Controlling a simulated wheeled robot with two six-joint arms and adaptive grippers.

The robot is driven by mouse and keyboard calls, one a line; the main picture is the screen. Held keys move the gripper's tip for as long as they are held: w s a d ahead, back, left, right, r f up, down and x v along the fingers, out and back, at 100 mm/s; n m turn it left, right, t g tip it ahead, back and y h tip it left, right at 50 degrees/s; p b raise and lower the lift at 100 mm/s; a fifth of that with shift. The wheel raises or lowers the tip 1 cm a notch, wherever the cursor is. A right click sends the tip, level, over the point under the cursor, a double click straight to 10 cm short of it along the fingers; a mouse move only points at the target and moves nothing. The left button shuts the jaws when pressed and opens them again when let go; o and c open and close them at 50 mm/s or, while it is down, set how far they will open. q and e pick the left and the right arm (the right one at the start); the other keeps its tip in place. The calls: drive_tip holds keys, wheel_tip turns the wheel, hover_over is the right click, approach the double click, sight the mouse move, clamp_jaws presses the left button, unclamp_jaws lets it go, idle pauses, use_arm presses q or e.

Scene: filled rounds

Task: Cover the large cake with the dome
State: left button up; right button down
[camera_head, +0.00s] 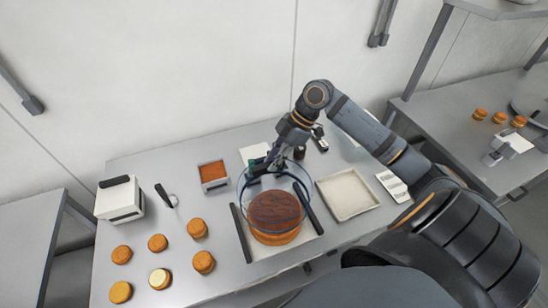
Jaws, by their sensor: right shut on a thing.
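The large cake (275,231) is a round with a dark brown top and golden sides. It stands on a pale tray (262,253) with dark bars along its left and right sides. The clear glass dome (243,190) overlaps the upper part of the cake in the picture. I cannot tell how high its rim is above the tray. My right gripper (262,167) reaches down from the upper right and is shut on the top of the dome; its fingers partly hide the grip. My left gripper is not in view.
Several small round cakes (197,228) sit on the left of the steel table. An orange-filled tray (213,172) and a white box (120,200) stand behind them. An empty pale square tray (347,195) lies right of the cake. A wall closes the back.

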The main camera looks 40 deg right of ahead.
sight(274, 175)
wheel_tip(274, 175, down, 8)
drive_tip(key=b, duration=0.7)
drive_tip(key=shift+r, duration=0.15)
drive_tip(key=shift+f+b, duration=1.5)
drive_tip(key=shift+f, duration=1.4)
drive_tip(key=shift+r+p, duration=0.1)
drive_tip(key=shift+p, duration=0.2)
drive_tip(key=shift+f, duration=0.25)
drive_tip(key=c, duration=0.7)
unclamp_jaws()
wheel_tip(274, 175, up, 7)
drive_tip(key=p, duration=0.6)
drive_tip(key=shift+r+p, duration=0.1)
drive_tip(key=shift+p, duration=0.3)
